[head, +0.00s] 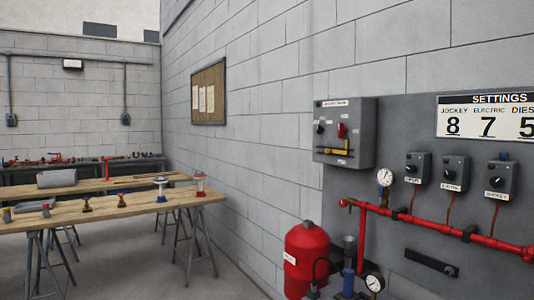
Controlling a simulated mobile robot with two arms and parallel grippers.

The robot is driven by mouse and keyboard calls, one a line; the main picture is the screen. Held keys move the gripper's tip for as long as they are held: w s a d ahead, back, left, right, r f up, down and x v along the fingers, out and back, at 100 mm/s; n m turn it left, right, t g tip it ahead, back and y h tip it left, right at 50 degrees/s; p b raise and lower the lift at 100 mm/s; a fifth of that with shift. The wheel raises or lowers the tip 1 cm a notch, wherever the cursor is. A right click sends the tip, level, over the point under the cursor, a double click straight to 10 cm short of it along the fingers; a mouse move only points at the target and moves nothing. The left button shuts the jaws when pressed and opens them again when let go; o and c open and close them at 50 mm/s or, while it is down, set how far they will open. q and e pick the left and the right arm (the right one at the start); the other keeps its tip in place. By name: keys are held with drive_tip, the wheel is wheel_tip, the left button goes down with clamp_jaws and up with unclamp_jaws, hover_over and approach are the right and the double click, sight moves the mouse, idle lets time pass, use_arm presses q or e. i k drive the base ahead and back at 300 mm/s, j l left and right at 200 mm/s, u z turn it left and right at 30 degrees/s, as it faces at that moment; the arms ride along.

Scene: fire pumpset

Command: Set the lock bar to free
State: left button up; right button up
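A grey control box (344,160) is fixed to the wall right of centre in the head view. Its front carries a small black knob (320,129), a red handle (341,130) and, below them, a yellow bar (331,150), which looks like the lock bar. The yellow bar lies roughly level, with a dark part around it. The small labels on the box are too small to read, so I cannot tell which position the bar is in. Neither of my grippers is in view.
A grey panel holds a settings board (488,116), three switch boxes (456,172), red pipework (435,228) and gauges. A red tank (306,258) stands below the control box. Wooden trestle tables (105,206) with fittings stand at left. Bare floor shows beside them.

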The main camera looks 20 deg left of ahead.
sight(327, 151)
drive_tip(key=u, duration=0.25)
drive_tip(key=i+j+z, duration=0.15)
drive_tip(key=z, duration=0.35)
drive_tip(key=i+j+z, duration=0.25)
drive_tip(key=z, duration=0.2)
